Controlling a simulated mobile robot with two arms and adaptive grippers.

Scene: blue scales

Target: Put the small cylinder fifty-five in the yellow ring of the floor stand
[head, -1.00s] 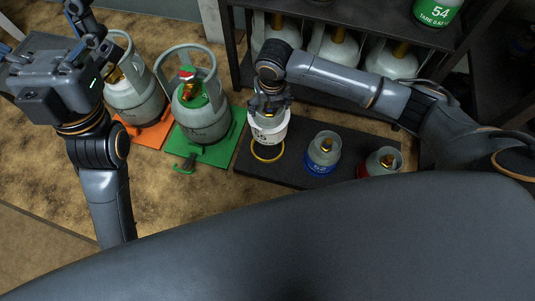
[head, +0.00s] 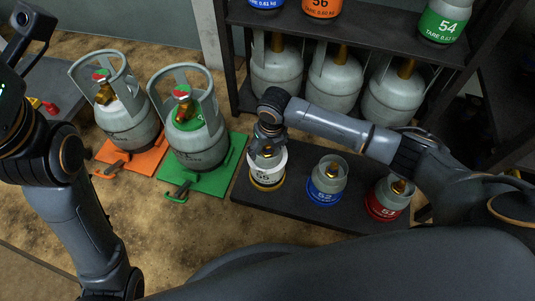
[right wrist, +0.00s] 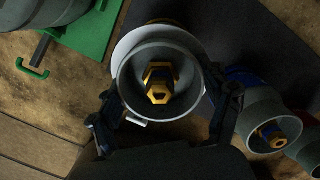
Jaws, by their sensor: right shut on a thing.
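The small cylinder fifty-five (head: 268,170), grey with a white band, is upright at the left end of the dark floor stand (head: 243,187). The yellow ring (head: 267,186) shows around its base; I cannot tell if it rests fully down. My right gripper (head: 268,140) is shut on the cylinder from above. In the right wrist view the cylinder's open collar (right wrist: 124,90) and brass valve sit between the fingers (right wrist: 168,112). Part of my left arm is at the left edge of the head view; its fingers are not clear.
Blue cylinder 52 (head: 326,184) and red cylinder 51 (head: 386,199) stand on the same floor stand to the right. Large cylinders stand on a green scale (head: 225,170) and an orange scale (head: 147,160) at left. A dark shelf (head: 360,32) with more cylinders stands behind.

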